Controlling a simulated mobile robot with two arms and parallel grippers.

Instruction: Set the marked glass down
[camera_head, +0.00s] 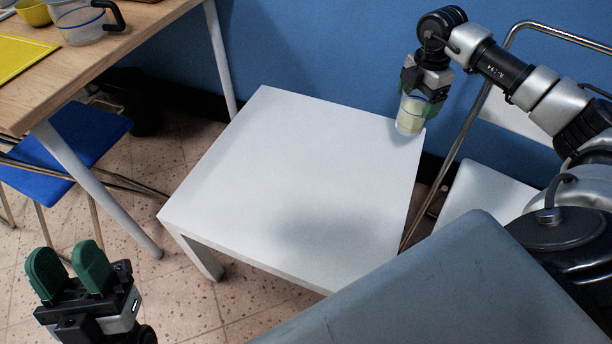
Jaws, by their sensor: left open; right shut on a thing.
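A clear glass (408,117) with a pale yellow-green band is in my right gripper (421,100), near the far right corner of the white table (290,160). The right gripper points down and is shut on the glass, which looks upright. I cannot tell whether the glass base touches the tabletop or is just above it. My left gripper (70,270) is open and empty, low at the left, over the floor and apart from the white table.
The white tabletop is otherwise bare. A wooden table (120,45) at the upper left holds a clear jug (82,25), a yellow bowl (36,12) and a yellow board (20,56). A blue chair (75,140) is beneath it. A folding chair (480,190) stands right of the white table.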

